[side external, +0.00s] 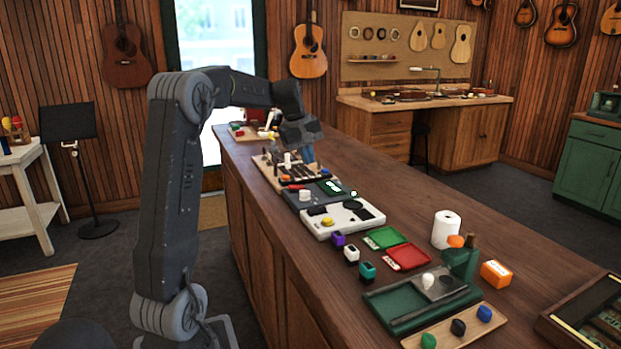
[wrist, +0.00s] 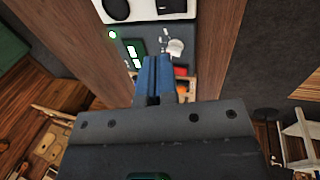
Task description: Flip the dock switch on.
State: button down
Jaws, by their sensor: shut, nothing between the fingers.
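A grey device panel (side external: 292,203) lies on the long counter, with a green screen (side external: 332,187) and a white knob-like part (side external: 305,195). In the wrist view the same panel (wrist: 158,32) shows the white part (wrist: 176,46) right of the green screen (wrist: 134,52). A small light (wrist: 113,34) glows at its edge. No label shows, so I cannot tell for certain which part is the dock switch or how it is set. My gripper (side external: 309,160) is shut and empty above the panel's far side. Its blue fingers (wrist: 153,62) hide part of the counter.
A white device (side external: 315,231) with black pads sits beside the panel on the near side. A wooden tray (side external: 267,177) with dark slots lies beyond it. Small coloured blocks, red and green trays (side external: 408,257) and a paper roll (side external: 446,229) stand nearer.

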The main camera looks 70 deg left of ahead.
aim_at(317, 209)
jog(key=x, duration=1.4)
jog(key=shift+w+f+g, duration=0.1)
jog(key=shift+f+g, duration=0.2)
dwell(0.4)
jog(key=shift+s+r, duration=0.15)
jog(key=shift+s, duration=0.65)
jog(key=shift+r, duration=0.15)
